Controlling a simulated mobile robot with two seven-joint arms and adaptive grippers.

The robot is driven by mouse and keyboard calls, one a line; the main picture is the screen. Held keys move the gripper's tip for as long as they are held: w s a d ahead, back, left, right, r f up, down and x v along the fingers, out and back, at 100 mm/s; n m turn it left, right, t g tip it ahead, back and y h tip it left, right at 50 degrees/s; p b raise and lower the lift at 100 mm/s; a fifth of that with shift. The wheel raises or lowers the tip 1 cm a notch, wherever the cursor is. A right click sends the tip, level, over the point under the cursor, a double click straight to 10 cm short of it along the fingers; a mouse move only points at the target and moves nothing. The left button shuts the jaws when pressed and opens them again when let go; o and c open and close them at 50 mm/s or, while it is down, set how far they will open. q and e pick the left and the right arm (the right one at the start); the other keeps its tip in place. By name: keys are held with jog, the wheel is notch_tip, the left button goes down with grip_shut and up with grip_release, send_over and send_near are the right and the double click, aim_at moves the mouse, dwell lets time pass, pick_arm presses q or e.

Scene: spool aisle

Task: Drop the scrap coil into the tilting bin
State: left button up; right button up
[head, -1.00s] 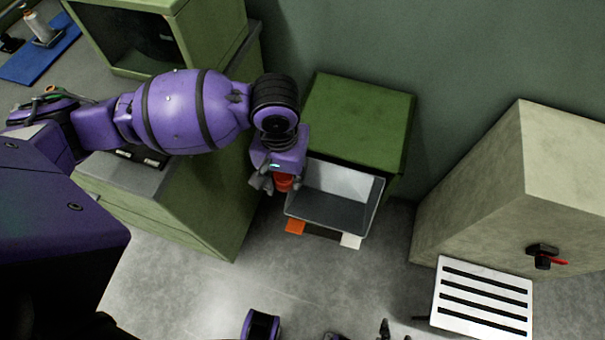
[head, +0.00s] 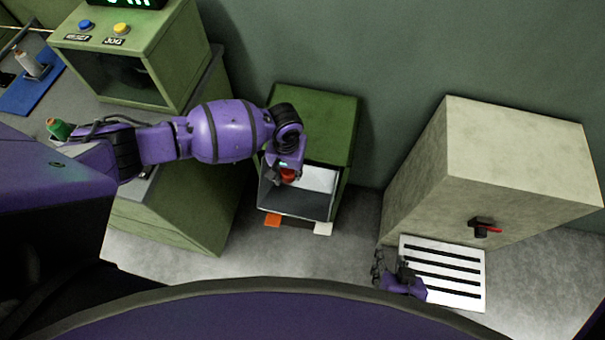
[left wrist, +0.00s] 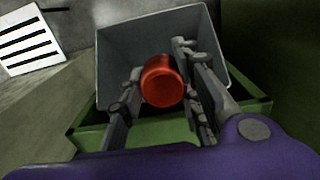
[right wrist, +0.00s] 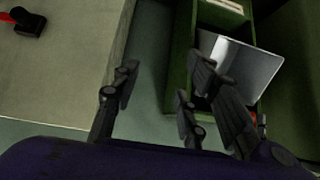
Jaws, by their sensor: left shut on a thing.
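The scrap coil is a small red cylinder (head: 289,174); in the left wrist view the coil (left wrist: 162,82) sits between the fingers. My left gripper (head: 281,178) is shut on it and holds it over the opening of the tilting bin. The tilting bin (head: 296,206) is a grey tray tipped out of a green cabinet, its mouth facing up. In the left wrist view the bin (left wrist: 122,50) lies behind the coil and looks empty where visible. My right gripper (head: 391,266) is open and empty, beside the white slotted panel; its fingers (right wrist: 152,98) are apart.
The green cabinet (head: 318,115) stands against the wall. A green machine (head: 140,75) with buttons stands at left, with spools on the bench. A pale box (head: 510,160) with a red-handled knob (head: 485,227) and slotted panel (head: 445,270) is at right. Floor between is clear.

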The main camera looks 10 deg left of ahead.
pick_arm(q)
notch_tip(320, 180, down, 5)
jog(key=b, duration=0.2)
jog(key=shift+w+f+b, duration=0.1)
jog(key=shift+b, duration=0.25)
jog(key=o, duration=1.3)
notch_tip(320, 180, up, 12)
jog(key=shift+r, duration=0.1)
pick_arm(e)
jog(key=shift+s+d+f, duration=0.25)
jog(key=shift+d+f, duration=0.15)
jog(key=shift+f, duration=0.2)
jog(key=shift+s+d+f, duration=0.25)
jog(key=shift+d+f, duration=0.1)
jog(key=shift+f, duration=0.25)
